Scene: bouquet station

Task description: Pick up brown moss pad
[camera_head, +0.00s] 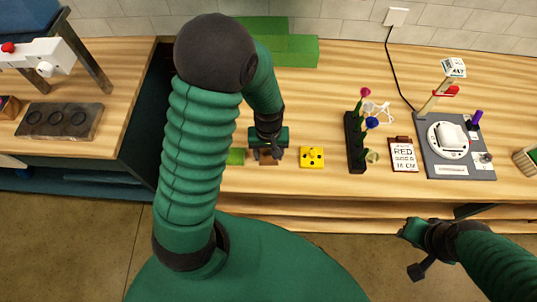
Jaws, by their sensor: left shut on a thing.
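The brown moss pad (269,161) is a small brown block near the front of the wooden table. My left gripper (267,150) points down over it and is shut on it. The gripper hides much of the pad, and I cannot tell whether the pad is clear of the table. My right gripper (411,234) is in front of the table's edge, away from the pad. Its fingers are too small and turned to read.
Further right are a black flower rack (354,142), a sign card (403,155) and a grey station board (470,165). Green blocks (290,49) stand behind.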

